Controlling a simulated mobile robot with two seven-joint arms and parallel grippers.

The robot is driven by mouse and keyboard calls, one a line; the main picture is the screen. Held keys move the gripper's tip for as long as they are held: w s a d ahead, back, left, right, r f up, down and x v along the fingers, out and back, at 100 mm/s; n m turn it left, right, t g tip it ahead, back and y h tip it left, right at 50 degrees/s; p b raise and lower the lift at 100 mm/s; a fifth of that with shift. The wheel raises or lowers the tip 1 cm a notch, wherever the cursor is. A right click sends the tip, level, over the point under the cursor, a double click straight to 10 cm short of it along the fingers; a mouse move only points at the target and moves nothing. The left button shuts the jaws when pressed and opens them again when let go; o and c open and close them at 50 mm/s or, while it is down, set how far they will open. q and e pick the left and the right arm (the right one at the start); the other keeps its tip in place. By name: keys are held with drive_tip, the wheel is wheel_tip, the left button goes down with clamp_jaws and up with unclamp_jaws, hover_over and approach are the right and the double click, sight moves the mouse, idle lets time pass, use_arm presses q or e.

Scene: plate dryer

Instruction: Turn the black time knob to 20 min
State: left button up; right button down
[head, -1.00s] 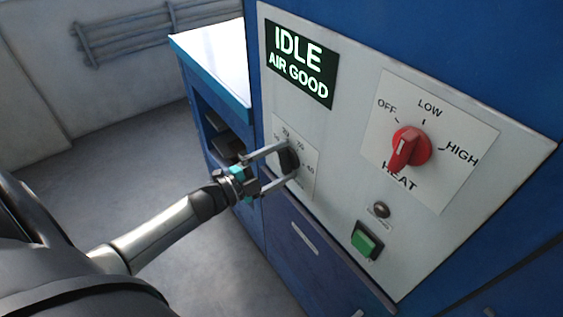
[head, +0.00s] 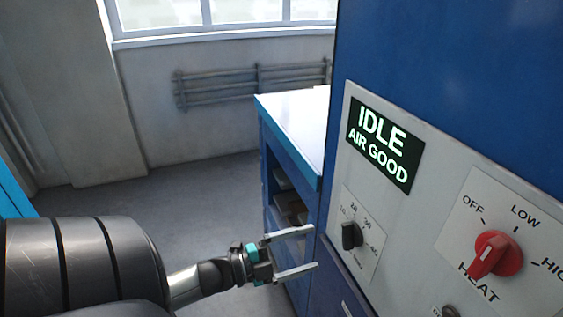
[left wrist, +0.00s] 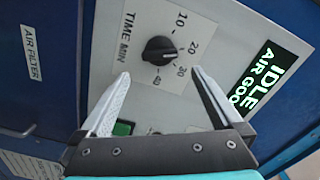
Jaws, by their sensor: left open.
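The black time knob (head: 351,235) sits on a white dial plate on the grey panel. It also shows in the left wrist view (left wrist: 159,50), uncovered, beside the numbers 10, 20, 30 and 40. Its narrow pointer end looks turned toward the 20. My left gripper (head: 314,248) is open and empty, to the left of the knob and apart from it. In the left wrist view its fingers (left wrist: 160,73) spread on either side below the knob, with a gap to it. My right gripper is not in view.
A red heat knob (head: 497,254) is on the panel's right, below the OFF and LOW labels. A lit display (head: 384,146) reads IDLE, AIR GOOD. A green button (left wrist: 123,128) shows in the left wrist view. A blue bench with a white top (head: 297,125) stands behind my gripper.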

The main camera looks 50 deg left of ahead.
use_arm(q)
drive_tip(key=shift+v, duration=2.65)
